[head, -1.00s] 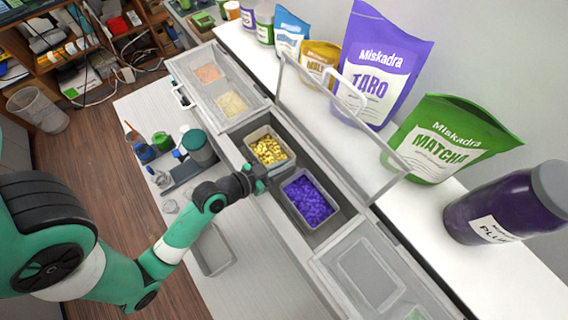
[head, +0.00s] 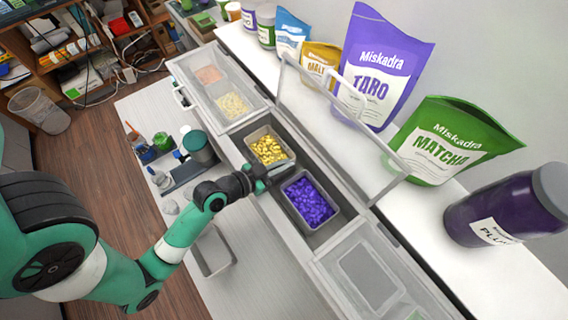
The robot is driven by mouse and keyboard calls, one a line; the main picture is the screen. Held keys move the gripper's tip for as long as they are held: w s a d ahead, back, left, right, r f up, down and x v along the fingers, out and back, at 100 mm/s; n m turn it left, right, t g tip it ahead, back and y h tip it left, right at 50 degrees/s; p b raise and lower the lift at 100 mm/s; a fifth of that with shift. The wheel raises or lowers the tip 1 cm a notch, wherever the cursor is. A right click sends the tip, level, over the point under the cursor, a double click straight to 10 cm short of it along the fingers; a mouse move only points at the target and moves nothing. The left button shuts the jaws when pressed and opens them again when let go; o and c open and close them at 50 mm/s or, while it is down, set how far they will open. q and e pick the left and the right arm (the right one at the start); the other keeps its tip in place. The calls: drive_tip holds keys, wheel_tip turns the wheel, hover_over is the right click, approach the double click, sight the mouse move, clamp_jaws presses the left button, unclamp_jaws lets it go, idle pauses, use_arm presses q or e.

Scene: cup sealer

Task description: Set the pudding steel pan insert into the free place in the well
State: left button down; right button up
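A steel pan insert with golden-yellow pieces (head: 268,148), which looks like the pudding one, is at the upper part of the open well (head: 333,228). Whether it is fully seated or held slightly up cannot be told. A second pan with purple pieces (head: 308,201) sits lower right in the well. My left gripper (head: 274,172) is at the yellow pan's near right edge, between the two pans. Its fingers are small and partly hidden, so whether they are shut on the rim is unclear. My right gripper is not in view.
A raised clear lid (head: 330,125) stands behind the well. Closed lidded sections (head: 365,270) lie on both sides. An empty tray (head: 213,252) lies on the counter. Pouches and jars, such as the taro pouch (head: 378,65), line the back shelf.

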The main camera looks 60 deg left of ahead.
use_arm(q)
drive_tip(key=c, duration=1.1)
unclamp_jaws()
drive_tip(key=shift+r, duration=0.1)
drive_tip(key=shift+o, duration=0.8)
drive_tip(key=v, duration=1)
drive_tip(key=shift+s+a+p, duration=0.1)
drive_tip(key=shift+s+p, duration=0.2)
drive_tip(key=shift+p, duration=0.05)
drive_tip(key=shift+s+d+r, duration=0.2)
drive_tip(key=shift+s+r, duration=0.05)
drive_tip(key=shift+s, duration=0.2)
